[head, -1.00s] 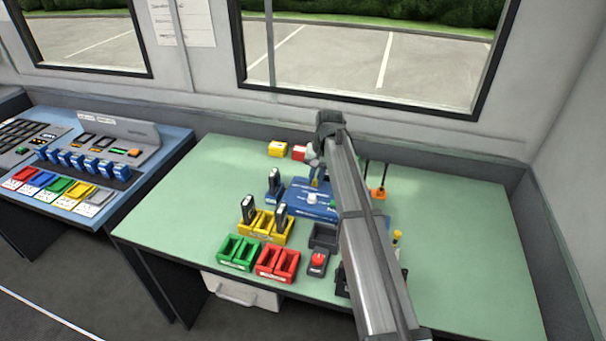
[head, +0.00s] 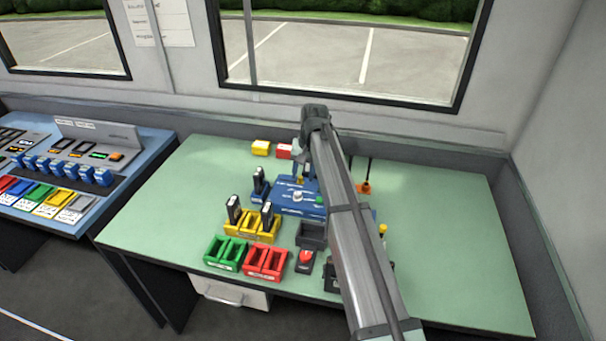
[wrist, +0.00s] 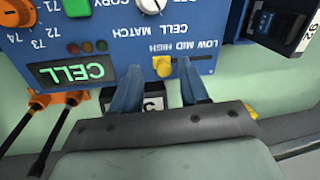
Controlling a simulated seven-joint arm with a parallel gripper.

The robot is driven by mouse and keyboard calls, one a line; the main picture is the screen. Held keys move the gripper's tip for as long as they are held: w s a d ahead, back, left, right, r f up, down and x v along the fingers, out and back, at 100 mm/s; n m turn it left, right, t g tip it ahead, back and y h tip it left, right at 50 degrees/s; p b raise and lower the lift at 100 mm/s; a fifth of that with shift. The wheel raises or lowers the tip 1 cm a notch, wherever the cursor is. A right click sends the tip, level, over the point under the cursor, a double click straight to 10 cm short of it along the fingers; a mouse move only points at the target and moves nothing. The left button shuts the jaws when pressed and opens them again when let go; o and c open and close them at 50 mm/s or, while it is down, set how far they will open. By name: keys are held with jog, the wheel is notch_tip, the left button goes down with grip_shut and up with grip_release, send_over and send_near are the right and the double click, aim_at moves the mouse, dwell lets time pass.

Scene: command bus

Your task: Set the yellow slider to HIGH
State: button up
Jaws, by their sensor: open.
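The yellow slider (wrist: 162,66) is a small knob on the blue panel (wrist: 120,45), which shows upside down in the wrist view. It sits beside the HIGH end of the LOW, MID, HIGH lettering. My gripper (wrist: 160,78) is open, with one finger on each side of the knob. The knob shows between the fingertips, and I cannot tell whether either finger touches it. In the head view the blue panel (head: 285,207) lies on the green table, and my arm hides part of it.
In the head view, yellow holders (head: 243,232), green bins (head: 222,252), red bins (head: 265,262) and a red button (head: 305,258) stand in front. The table's right side is clear.

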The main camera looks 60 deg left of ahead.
notch_tip(320, 180, up, 13)
jog(key=w+d, duration=0.1)
jog(key=shift+w+d, duration=0.15)
jog(key=shift+w, duration=0.2)
dwell(0.5)
